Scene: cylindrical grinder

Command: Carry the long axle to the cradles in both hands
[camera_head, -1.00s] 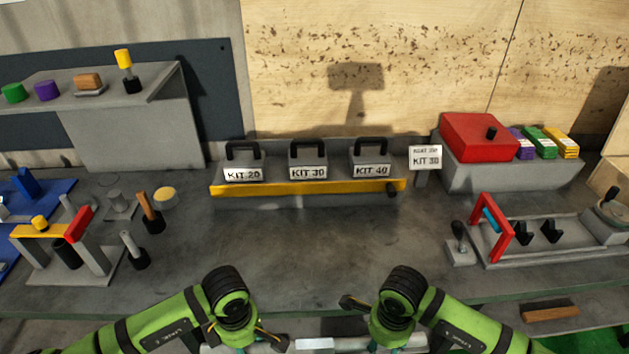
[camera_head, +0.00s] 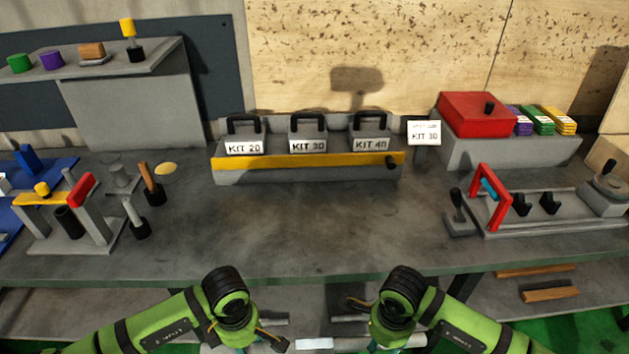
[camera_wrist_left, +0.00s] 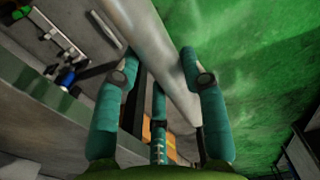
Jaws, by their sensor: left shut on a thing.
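The long axle (camera_wrist_left: 160,50) is a smooth grey metal bar. In the head view only pieces of the axle (camera_head: 415,341) show along the bottom edge, in front of the bench. My right gripper (camera_head: 385,347) is mostly cut off at the bottom of the head view, beside the axle; its fingers cannot be read. Two black V-shaped cradles (camera_head: 521,204) (camera_head: 549,203) stand on a grey fixture at the bench's right, well away from the axle.
A red frame (camera_head: 491,203) and a black lever (camera_head: 458,205) stand left of the cradles. Kit boxes (camera_head: 307,135) sit at the back centre. Posts and a yellow-topped stand (camera_head: 40,198) are at left. The bench's middle is clear; a lower shelf (camera_head: 490,295) shows below.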

